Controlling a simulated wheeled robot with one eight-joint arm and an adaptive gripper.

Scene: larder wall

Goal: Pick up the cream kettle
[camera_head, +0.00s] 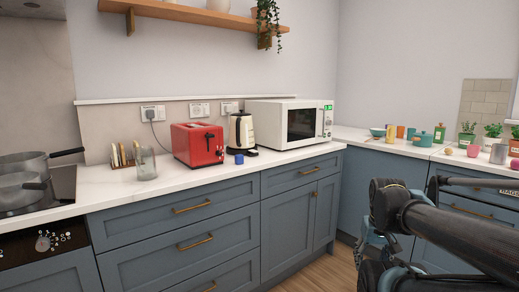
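The cream kettle (242,131) stands upright on the white counter, with a dark handle and dark trim. It is between the red toaster (197,145) on its left and the white microwave (288,124) on its right. A small blue block-like item (239,159) lies in front of it. My gripper (372,250) is at the lower right, low in front of the cabinets and well apart from the kettle. My own arm partly hides it, and I cannot tell whether its fingers are open or shut.
A glass jar (147,164) and a small rack (122,155) stand left of the toaster. Pans (22,187) sit on the hob at far left. A wooden shelf (185,13) runs above. Cups and potted plants (467,135) line the right counter. Bare counter (110,187) lies at front left.

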